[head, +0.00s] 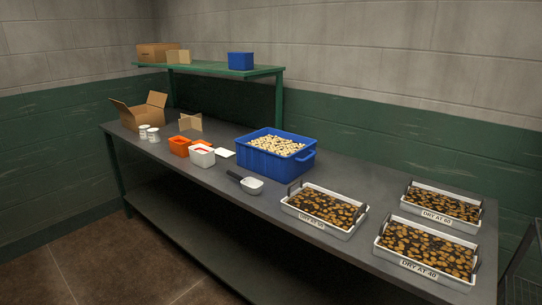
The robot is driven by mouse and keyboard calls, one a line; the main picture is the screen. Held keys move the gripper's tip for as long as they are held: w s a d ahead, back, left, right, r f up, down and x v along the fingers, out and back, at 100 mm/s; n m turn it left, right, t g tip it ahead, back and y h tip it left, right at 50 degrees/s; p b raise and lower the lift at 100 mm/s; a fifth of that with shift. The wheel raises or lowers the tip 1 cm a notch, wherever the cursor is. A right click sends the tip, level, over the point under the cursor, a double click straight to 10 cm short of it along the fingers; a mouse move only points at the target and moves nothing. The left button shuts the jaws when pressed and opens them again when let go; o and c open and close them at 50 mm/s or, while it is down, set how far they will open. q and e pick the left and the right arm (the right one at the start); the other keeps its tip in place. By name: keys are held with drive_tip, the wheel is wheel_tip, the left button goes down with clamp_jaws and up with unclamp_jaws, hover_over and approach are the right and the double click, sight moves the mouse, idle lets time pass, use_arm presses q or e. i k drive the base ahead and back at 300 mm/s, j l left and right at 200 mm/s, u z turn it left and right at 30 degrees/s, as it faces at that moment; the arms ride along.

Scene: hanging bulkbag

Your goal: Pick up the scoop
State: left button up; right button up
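The scoop (250,185) lies on the grey table in the head view, in front of the blue crate. It has a pale bowl and a dark handle (234,176) that points to the left and back. Nothing is touching it from above, and it lies apart from the nearest tray. Neither of my grippers shows in this view, so their state is hidden.
A blue crate (305,165) of pale pieces stands behind the scoop. Several labelled trays (345,233) of brown pieces fill the right. Orange (178,147) and white containers (201,159) and an open cardboard box (123,110) stand left. A green shelf (215,69) rises behind.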

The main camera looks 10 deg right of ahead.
sight(251, 185)
drive_tip(key=i+j+z, duration=0.2)
drive_tip(key=z, duration=0.2)
drive_tip(key=i+j+z, duration=0.25)
drive_tip(key=z, duration=0.2)
